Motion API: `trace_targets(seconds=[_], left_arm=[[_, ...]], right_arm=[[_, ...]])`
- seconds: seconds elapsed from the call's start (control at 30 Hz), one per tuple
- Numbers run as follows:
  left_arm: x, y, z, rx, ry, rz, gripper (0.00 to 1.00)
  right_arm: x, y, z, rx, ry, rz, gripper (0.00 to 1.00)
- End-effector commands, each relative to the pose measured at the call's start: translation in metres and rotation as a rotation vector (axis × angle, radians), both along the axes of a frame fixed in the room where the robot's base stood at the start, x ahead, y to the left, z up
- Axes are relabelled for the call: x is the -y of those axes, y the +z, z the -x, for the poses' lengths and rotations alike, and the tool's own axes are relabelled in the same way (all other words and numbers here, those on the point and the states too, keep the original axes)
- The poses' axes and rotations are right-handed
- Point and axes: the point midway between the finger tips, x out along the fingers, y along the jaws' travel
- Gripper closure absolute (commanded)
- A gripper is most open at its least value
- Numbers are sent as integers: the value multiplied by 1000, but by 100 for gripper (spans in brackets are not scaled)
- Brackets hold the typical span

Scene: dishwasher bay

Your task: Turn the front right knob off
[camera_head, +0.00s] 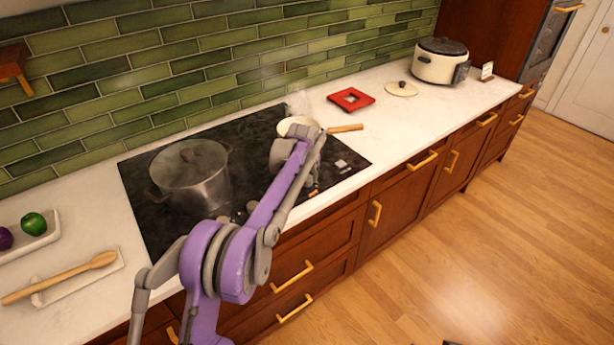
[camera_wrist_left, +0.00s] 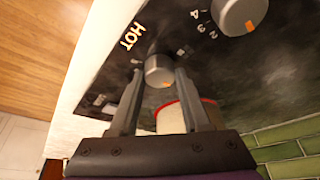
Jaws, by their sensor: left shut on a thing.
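In the left wrist view, a grey round knob (camera_wrist_left: 158,70) with an orange mark sits between the fingertips of my left gripper (camera_wrist_left: 157,78), one finger on each side. This knob is the one farther to the right along the front of the black cooktop (camera_head: 145,205); I take it as the front right knob. In the head view my left gripper (camera_head: 311,180) is low over the cooktop's right front, and the arm hides the knob. A second knob (camera_wrist_left: 236,14) with an orange mark and printed numbers is nearby. My right gripper is not in view.
A steaming lidded pot (camera_head: 190,178) stands on the left of the cooktop. A pan with a wooden handle (camera_head: 345,128) is at the back right, close behind my gripper. A red trivet (camera_head: 350,99) lies on the counter beyond.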

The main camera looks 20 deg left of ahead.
Motion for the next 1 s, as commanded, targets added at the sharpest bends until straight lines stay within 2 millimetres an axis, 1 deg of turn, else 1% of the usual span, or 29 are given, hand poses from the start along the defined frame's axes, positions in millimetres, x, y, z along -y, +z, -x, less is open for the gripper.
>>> trace_targets(seconds=[0.33, 0.37, 0.4, 0.5, 0.83, 0.93, 1.0], left_arm=[[0, -1, 0, -1, 3, 1, 100], [0, -1, 0, -1, 3, 1, 48], [0, -1, 0, -1, 3, 1, 40], [0, 0, 0, -1, 2, 1, 23], [0, 2, 1, -1, 2, 1, 23], [1, 11, 5, -1, 2, 1, 23], [1, 22, 9, -1, 2, 1, 23]], right_arm=[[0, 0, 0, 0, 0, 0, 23], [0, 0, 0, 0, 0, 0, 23], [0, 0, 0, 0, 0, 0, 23], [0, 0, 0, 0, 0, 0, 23], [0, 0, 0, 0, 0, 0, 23], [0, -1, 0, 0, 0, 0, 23], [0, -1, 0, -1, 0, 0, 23]])
